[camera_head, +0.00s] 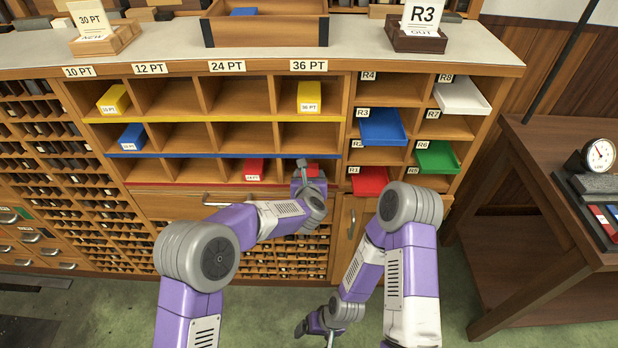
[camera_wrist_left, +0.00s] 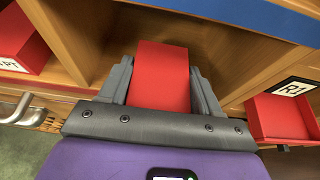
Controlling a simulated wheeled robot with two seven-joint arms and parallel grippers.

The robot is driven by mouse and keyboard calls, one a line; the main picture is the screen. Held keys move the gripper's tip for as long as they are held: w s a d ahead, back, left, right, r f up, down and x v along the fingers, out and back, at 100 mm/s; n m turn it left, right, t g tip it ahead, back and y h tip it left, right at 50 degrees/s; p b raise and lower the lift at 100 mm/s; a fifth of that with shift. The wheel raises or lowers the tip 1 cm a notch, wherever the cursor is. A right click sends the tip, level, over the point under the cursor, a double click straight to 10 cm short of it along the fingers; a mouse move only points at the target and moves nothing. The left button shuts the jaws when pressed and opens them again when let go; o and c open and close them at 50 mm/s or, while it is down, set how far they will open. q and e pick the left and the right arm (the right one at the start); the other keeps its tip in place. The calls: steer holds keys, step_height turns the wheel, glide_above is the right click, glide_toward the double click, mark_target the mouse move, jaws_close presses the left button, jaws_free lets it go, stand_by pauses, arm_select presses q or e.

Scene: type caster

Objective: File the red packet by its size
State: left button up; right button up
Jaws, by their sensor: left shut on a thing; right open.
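My left gripper (camera_head: 308,174) is shut on the red packet (camera_head: 312,170), at the mouth of the bottom-row compartment under the 36 PT label (camera_head: 308,65). In the left wrist view the packet (camera_wrist_left: 163,75) sits between both fingers, pointing into the compartment; no size marking is readable on it. I cannot tell whether it touches the shelf. Another red packet (camera_head: 254,170) lies in the bottom row under the 24 PT label (camera_head: 227,66); it also shows in the left wrist view (camera_wrist_left: 22,42). My right gripper (camera_head: 303,328) is open and empty, low before the cabinet.
Yellow packets (camera_head: 309,97) stand in the top row, and a blue packet (camera_head: 132,137) in the middle row at left. Red (camera_head: 369,181), blue (camera_head: 382,127), green (camera_head: 437,157) and white (camera_head: 461,97) trays stick out at right. A side table (camera_head: 560,165) stands further right.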

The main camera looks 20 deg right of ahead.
mark_target(309, 164)
arm_select(q)
steer(key=shift+w+d+r, duration=0.1)
steer(key=shift+w+d, duration=0.05)
steer(key=shift+w, duration=0.35)
steer(key=shift+w+d+r, duration=0.1)
steer(key=shift+w, duration=0.35)
steer(key=shift+w+d+p, duration=0.2)
steer(key=shift+w+p, duration=0.15)
steer(key=shift+w, duration=0.3)
steer(key=shift+w+d+p, duration=0.2)
steer(key=shift+w+p, duration=0.15)
steer(key=shift+w, duration=0.3)
steer(key=o, duration=1.7)
steer(key=shift+f, duration=0.15)
steer(key=shift+s+f, duration=0.1)
steer(key=shift+f, duration=0.05)
steer(key=shift+p+v, duration=0.4)
steer(key=shift+v, duration=3.4)
